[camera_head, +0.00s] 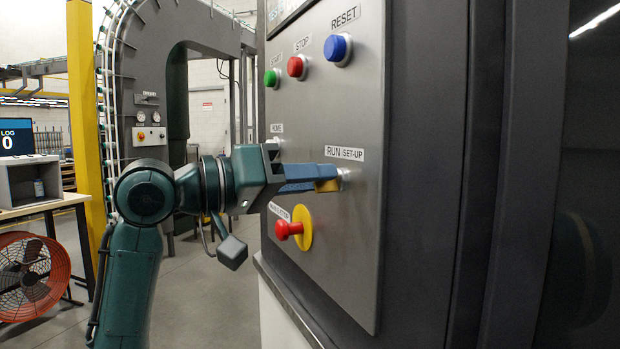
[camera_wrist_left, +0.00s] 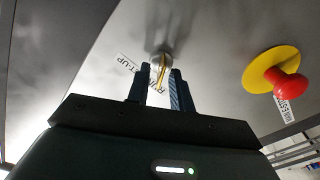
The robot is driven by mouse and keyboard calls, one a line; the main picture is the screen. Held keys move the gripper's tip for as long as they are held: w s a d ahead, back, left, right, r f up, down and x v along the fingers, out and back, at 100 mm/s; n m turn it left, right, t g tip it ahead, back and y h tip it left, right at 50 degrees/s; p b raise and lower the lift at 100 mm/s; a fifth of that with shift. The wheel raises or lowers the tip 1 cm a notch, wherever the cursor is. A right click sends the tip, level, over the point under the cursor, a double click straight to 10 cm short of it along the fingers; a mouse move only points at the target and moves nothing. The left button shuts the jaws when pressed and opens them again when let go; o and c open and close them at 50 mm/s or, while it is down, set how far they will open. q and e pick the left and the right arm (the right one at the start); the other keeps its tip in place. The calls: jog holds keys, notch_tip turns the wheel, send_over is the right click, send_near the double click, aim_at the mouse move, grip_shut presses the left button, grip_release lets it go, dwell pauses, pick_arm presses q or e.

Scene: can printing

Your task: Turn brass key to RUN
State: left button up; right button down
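The brass key (camera_head: 327,186) sits in the lock on the grey control panel, under the RUN/SET-UP label (camera_head: 344,152). My left gripper (camera_head: 318,178) reaches in from the left, its blue fingers at the key. In the left wrist view the key (camera_wrist_left: 161,72) shows nearly edge-on between the two fingertips (camera_wrist_left: 162,78). The fingers stand apart with a gap around the key, so the gripper looks open. Whether a finger touches the key is too small to tell. My right gripper is not in view.
Above on the panel are green (camera_head: 271,78), red (camera_head: 296,66) and blue (camera_head: 338,48) buttons. A red stop knob on a yellow disc (camera_head: 303,227) sits just below the gripper and also shows in the left wrist view (camera_wrist_left: 291,86).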

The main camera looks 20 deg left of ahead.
pick_arm(q)
jog(key=shift+o, duration=0.2)
jog(key=b+v, duration=0.2)
jog(key=v, duration=1.1)
jog(key=shift+b, duration=0.3)
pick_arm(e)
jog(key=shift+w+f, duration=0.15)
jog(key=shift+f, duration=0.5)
pick_arm(q)
jog(key=shift+s, duration=0.1)
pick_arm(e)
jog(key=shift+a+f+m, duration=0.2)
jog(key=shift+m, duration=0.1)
